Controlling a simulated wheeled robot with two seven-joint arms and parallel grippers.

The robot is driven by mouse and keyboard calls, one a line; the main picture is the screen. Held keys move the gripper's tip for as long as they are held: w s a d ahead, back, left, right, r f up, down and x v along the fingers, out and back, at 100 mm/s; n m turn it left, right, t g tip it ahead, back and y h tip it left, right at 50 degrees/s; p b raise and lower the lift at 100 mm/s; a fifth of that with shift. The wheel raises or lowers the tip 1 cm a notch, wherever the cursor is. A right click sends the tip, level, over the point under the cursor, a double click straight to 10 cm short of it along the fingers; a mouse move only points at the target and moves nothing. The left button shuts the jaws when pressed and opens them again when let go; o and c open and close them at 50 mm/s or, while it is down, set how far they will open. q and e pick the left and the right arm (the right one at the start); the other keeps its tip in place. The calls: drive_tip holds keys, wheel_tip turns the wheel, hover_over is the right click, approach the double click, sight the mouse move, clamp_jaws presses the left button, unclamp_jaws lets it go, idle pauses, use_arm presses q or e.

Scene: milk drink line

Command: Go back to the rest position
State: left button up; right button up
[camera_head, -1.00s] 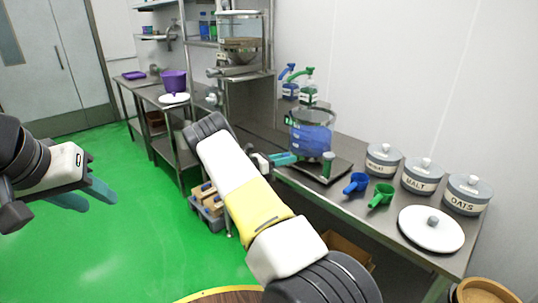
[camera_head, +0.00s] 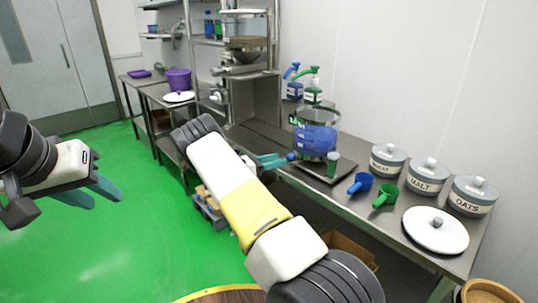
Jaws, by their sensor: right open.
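My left gripper (camera_head: 105,200) is at the left edge of the head view. Its teal fingers are apart with nothing between them, over the green floor. My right arm crosses the middle of the view. My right gripper (camera_head: 280,160) is partly hidden behind that arm; its teal fingers show near the steel counter's edge, left of the clear vessel with blue contents (camera_head: 316,138). It is open, and I see nothing held in it.
The steel counter (camera_head: 345,205) holds a blue scoop (camera_head: 361,183), a green scoop (camera_head: 385,195), a white lid (camera_head: 436,232) and labelled canisters, including MALT (camera_head: 427,177) and OATS (camera_head: 473,197). A purple bucket (camera_head: 179,79) stands on the back table. The green floor at left is clear.

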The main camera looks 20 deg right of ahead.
drive_tip(key=shift+a, duration=0.7)
drive_tip(key=s+r+m+g+y, duration=0.3)
drive_tip(key=s+r+m+y, duration=0.75)
drive_tip(key=s, duration=0.35)
drive_tip(key=s+a+r+m+t+y, duration=0.2)
drive_tip(key=s+a+r+m+y, duration=0.1)
drive_tip(key=s, duration=0.5)
drive_tip(key=s+a+r+m+t+y, duration=0.3)
drive_tip(key=s+a+r, duration=0.3)
drive_tip(key=s+a, duration=0.2)
drive_tip(key=s+a+r+m+t+y, duration=0.3)
drive_tip(key=s+a+r, duration=0.1)
drive_tip(key=s+a, duration=0.2)
drive_tip(key=shift+s+r+m+y, duration=0.3)
drive_tip(key=shift+s+m+y, duration=0.05)
drive_tip(key=shift+s, duration=0.55)
drive_tip(key=shift+c, duration=0.4)
